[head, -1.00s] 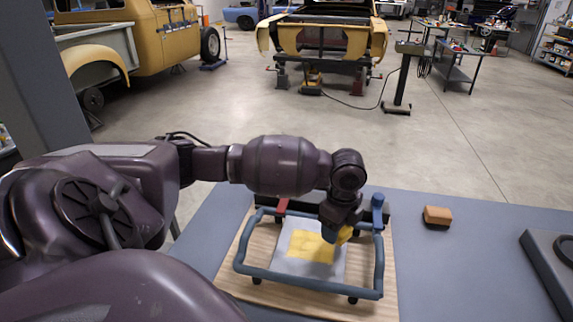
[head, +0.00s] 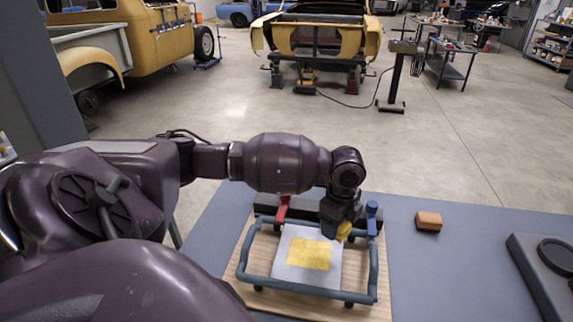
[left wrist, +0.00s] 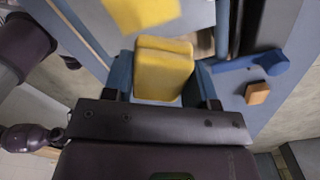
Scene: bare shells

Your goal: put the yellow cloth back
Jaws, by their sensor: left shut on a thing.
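The yellow cloth (left wrist: 165,70) is a folded yellow pad between the two blue fingers of my left gripper (left wrist: 163,82), which is shut on it. In the head view a small part of the cloth (head: 344,230) shows below my left gripper (head: 339,226). The gripper is over the far right part of a pale grey panel (head: 308,281) inside a blue tubular frame (head: 310,292). A flat yellow patch (head: 309,254) lies on the panel, left of the held cloth. Whether the cloth touches anything below is unclear. My right gripper is not in view.
The frame stands on a wooden board (head: 238,283) on a grey-blue table (head: 440,280). A red clamp-like part (head: 282,209) and a blue knob (head: 372,207) are at its far side. An orange block (head: 429,221) and a dark tray (head: 528,262) lie to the right, with clear table between.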

